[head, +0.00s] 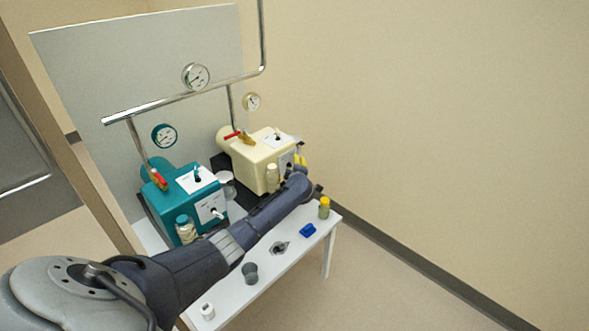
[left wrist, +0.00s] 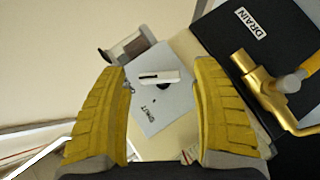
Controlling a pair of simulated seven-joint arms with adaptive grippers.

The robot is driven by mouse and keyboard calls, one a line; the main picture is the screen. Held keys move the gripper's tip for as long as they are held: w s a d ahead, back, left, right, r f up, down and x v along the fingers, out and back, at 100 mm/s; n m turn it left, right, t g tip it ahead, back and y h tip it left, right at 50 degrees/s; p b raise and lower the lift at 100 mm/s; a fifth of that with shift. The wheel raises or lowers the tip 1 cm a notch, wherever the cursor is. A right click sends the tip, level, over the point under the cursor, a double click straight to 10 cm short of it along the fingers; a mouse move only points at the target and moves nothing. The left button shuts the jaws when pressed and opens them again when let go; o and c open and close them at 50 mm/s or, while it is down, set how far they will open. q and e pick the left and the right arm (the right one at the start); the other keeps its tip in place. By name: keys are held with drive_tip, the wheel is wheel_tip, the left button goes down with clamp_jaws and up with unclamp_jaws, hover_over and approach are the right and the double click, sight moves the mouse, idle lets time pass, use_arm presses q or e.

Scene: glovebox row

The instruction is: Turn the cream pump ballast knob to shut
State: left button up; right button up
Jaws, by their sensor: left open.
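The cream pump (head: 250,165) stands on the white table behind the teal pump, partly hidden by my left arm. In the left wrist view, a white bar-shaped knob (left wrist: 158,78) with a dark line along it sits on a grey plate (left wrist: 172,105). Its bar lies nearly level in that view. The small lettering on the plate is hard to read. My left gripper (left wrist: 161,76) is open, its yellow fingers on either side of the knob with gaps showing. In the head view the left gripper (head: 300,160) is at the cream pump's front face. My right gripper is not in view.
The teal pump (head: 185,208) stands nearer. A brass valve (left wrist: 262,95) and a DRAIN label (left wrist: 248,23) are at the right of the wrist view. A yellow-capped jar (head: 324,208), a blue item (head: 308,230) and a grey cup (head: 250,273) stand along the table's front.

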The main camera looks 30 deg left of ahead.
use_arm(q)
drive_tip(key=shift+w+a+f, duration=0.2)
drive_tip(key=shift+w+a, duration=0.1)
drive_tip(key=shift+w, duration=0.15)
drive_tip(key=c, duration=1.3)
